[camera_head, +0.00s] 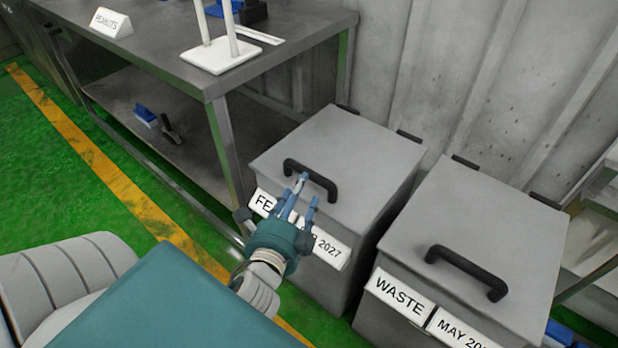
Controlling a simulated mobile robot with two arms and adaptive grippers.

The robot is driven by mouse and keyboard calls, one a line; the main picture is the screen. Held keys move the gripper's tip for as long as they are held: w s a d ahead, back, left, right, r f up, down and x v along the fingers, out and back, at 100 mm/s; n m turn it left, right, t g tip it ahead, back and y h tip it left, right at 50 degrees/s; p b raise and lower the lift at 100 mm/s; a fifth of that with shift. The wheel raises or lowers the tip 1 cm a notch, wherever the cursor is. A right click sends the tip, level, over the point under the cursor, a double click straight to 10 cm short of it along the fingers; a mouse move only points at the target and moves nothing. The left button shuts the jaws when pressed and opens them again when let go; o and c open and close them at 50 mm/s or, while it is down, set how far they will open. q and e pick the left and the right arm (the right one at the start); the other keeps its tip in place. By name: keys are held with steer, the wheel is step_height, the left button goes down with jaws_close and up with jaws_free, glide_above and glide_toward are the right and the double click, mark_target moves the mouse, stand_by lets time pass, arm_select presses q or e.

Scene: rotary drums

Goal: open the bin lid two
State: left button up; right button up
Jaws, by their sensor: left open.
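Two grey bins stand side by side against the wall, both with shut lids. The left bin's lid (345,143) has a black handle (311,176) and a partly hidden label ending in 2027 on its front. The right bin's lid (490,225) has a black handle (467,272) and labels reading WASTE and MAY. No number marks either lid as two. My left gripper (304,191) is open at the left bin's handle, its fingers overlapping the handle's near side in the picture. I cannot tell whether they touch it. My right gripper is not in view.
A metal workbench (160,45) with a lower shelf stands left of the bins. A white stand (220,55) is near its corner. A corrugated wall (480,75) is close behind the bins. Green floor (60,165) with a yellow line is clear at left.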

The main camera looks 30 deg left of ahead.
mark_target(308, 190)
arm_select(q)
steer(key=x, duration=0.6)
steer(key=shift+w+f, duration=0.1)
steer(key=shift+w, duration=0.05)
steer(key=shift+x, duration=0.75)
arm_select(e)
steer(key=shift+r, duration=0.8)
arm_select(q)
steer(key=shift+c, duration=0.5)
jaws_close()
